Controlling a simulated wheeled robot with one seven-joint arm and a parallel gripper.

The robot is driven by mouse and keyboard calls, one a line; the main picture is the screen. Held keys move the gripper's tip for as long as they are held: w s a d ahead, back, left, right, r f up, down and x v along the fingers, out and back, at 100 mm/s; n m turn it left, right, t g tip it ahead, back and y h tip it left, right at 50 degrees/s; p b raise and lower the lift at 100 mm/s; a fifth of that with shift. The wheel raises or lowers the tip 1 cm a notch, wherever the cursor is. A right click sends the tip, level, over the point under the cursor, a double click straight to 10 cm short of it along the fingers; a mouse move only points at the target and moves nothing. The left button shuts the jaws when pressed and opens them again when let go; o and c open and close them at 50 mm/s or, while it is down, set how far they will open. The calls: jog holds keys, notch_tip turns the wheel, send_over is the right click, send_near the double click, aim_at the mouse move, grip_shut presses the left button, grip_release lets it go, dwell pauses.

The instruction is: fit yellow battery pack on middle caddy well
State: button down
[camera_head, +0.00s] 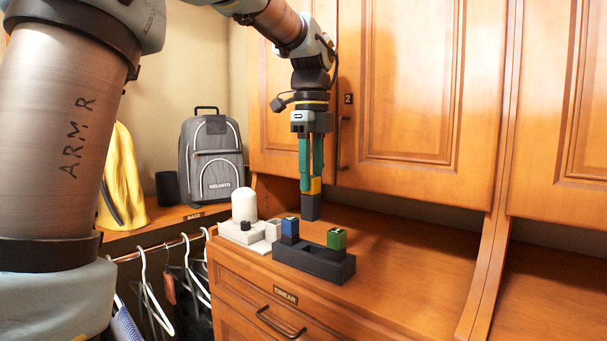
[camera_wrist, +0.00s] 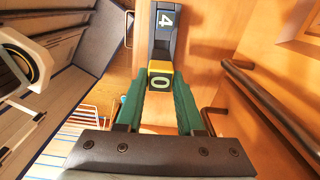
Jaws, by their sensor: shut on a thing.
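My gripper (camera_head: 312,178) points down with green fingers shut on the yellow battery pack (camera_head: 311,207). The pack has a yellow top and a dark lower body, and hangs upright above the dresser top. In the wrist view the yellow end (camera_wrist: 160,75) sits between the fingertips (camera_wrist: 158,92). The black caddy (camera_head: 325,268) stands on the dresser in front of the pack, lower in the picture. A blue pack (camera_head: 290,229) stands in its left well and a green pack (camera_head: 337,239) toward its right end. The middle well between them looks empty; its inside is hidden.
A white device (camera_head: 244,205) with a rounded top stands left of the caddy on the dresser (camera_head: 410,265). Cabinet doors (camera_head: 420,90) rise behind my gripper, with a handle (camera_head: 339,140) close to it. The dresser top right of the caddy is clear.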

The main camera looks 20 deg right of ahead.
aim_at(313, 221)
jog(key=shift+d+f, duration=0.15)
jog(key=shift+d, duration=0.05)
jog(key=shift+f+b, duration=1.85)
jog(key=shift+b, duration=0.25)
jog(key=shift+r+p, duration=0.1)
jog(key=shift+p, duration=0.5)
jog(key=shift+f, duration=0.3)
jog(key=shift+f+b, duration=0.55)
jog(key=shift+f, duration=0.15)
jog(key=shift+f, duration=0.25)
jog(key=shift+f+b, duration=0.5)
jog(key=shift+f, duration=0.2)
jog(key=shift+f, duration=0.25)
dwell(0.3)
jog(key=shift+f+b, duration=0.45)
jog(key=shift+f, duration=0.25)
